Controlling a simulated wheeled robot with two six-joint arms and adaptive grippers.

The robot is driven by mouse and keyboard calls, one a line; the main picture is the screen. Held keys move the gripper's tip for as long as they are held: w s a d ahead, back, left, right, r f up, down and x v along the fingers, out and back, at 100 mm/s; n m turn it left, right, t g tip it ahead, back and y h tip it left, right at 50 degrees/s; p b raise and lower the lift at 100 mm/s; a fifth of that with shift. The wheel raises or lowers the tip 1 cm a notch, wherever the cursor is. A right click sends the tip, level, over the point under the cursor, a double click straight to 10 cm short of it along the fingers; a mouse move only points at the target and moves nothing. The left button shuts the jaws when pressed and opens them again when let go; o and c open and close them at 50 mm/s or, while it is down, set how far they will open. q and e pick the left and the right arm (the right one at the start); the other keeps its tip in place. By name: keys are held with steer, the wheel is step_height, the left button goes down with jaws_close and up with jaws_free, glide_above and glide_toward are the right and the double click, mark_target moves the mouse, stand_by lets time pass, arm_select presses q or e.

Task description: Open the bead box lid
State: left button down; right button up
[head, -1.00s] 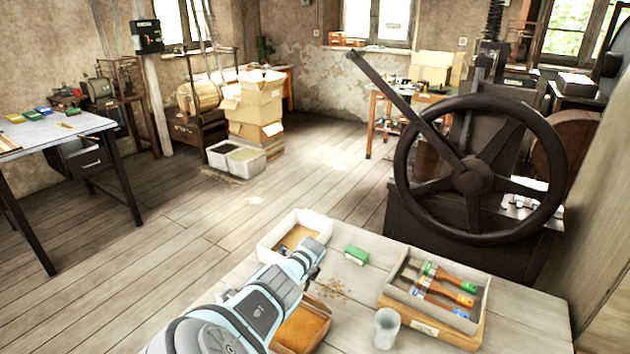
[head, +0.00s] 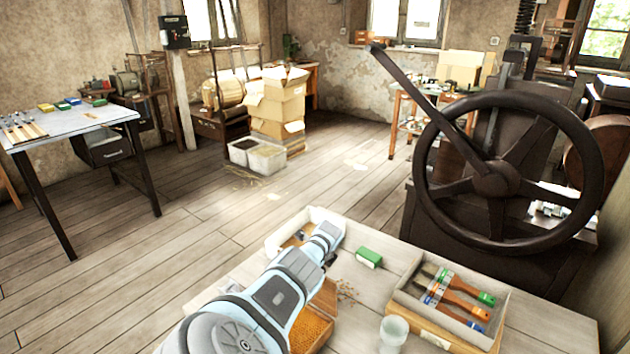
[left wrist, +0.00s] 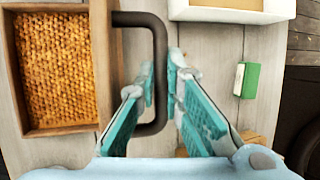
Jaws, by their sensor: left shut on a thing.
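The bead box (head: 325,300) has a wooden frame around a grainy orange-brown fill and sits at the front of the table, partly behind my left arm. In the left wrist view the frame (left wrist: 102,60) is at the left, with a dark bent bar handle (left wrist: 158,45) standing out from its right side. I cannot tell whether a lid lies over the fill. My left gripper (left wrist: 160,85) has a finger on each side of the handle and is shut on it. In the head view my arm hides its fingertips. My right gripper is not in view.
A white tray (head: 318,213) is behind the box and a green block (head: 368,257) lies to its right. A tray of brushes (head: 405,297) and a pale cup (head: 393,332) stand further right. A large dark handwheel (head: 437,205) rises beyond the table.

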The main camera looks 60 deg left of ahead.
arm_select(q)
steer(key=shift+a+r, duration=0.1)
steer(key=c, duration=2)
jaws_free()
steer(key=shift+o, duration=0.2)
steer(key=shift+d+r, duration=0.25)
steer(key=shift+r, duration=0.4)
steer(key=v, duration=1)
steer(key=shift+d+r, duration=0.15)
steer(key=shift+d, duration=0.25)
steer(key=shift+s, duration=0.2)
